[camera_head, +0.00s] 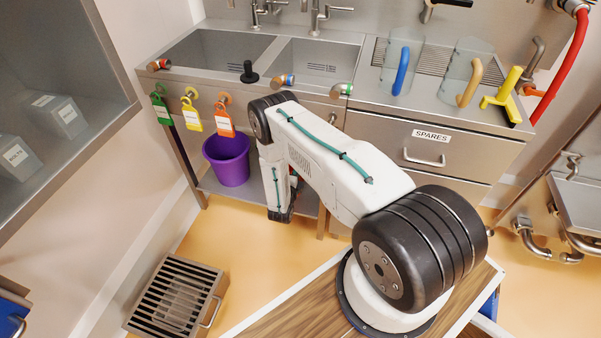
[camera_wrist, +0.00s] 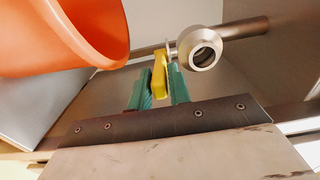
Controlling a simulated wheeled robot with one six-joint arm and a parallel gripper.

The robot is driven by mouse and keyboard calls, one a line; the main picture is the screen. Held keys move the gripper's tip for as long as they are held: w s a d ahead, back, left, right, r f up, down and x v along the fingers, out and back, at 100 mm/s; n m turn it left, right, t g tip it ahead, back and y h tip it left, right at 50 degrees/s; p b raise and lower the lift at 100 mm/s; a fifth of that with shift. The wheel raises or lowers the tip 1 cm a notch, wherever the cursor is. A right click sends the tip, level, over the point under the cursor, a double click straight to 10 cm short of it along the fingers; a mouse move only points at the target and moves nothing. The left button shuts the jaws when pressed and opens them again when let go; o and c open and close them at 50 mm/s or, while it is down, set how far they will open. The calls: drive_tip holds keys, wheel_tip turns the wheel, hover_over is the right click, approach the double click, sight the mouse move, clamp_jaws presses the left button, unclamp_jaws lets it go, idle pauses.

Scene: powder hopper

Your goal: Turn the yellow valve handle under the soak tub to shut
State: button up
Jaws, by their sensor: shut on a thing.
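In the wrist view the yellow valve handle (camera_wrist: 159,74) stands between the two green fingers of my gripper (camera_wrist: 158,88), which is shut on it. The handle's upper end meets a steel pipe (camera_wrist: 240,32), and its visible part lies across that pipe's line. A round, open steel pipe end (camera_wrist: 205,50) faces the camera just right of the handle. In the head view my arm reaches to the steel sink unit (camera_head: 340,52); my gripper's fingers and the valve handle are hidden there. I cannot tell which basin is the soak tub.
An orange container (camera_wrist: 60,35) hangs close at upper left in the wrist view. In the head view a purple bucket (camera_head: 228,165) stands on the lower shelf left of my arm. A slatted steel box (camera_head: 175,297) is on the floor. Coloured tags (camera_head: 192,115) hang at the sink's front.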

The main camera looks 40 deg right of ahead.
drive_tip(key=shift+w+a, duration=0.3)
drive_tip(key=shift+w, duration=0.2)
drive_tip(key=shift+w+a, duration=0.1)
drive_tip(key=shift+w, duration=0.05)
drive_tip(key=shift+w+a, duration=0.2)
drive_tip(key=shift+w, duration=0.4)
drive_tip(key=shift+w+a, duration=0.15)
drive_tip(key=shift+w, duration=0.4)
drive_tip(key=w, duration=0.2)
drive_tip(key=shift+w+a, duration=0.1)
drive_tip(key=shift+w, duration=0.3)
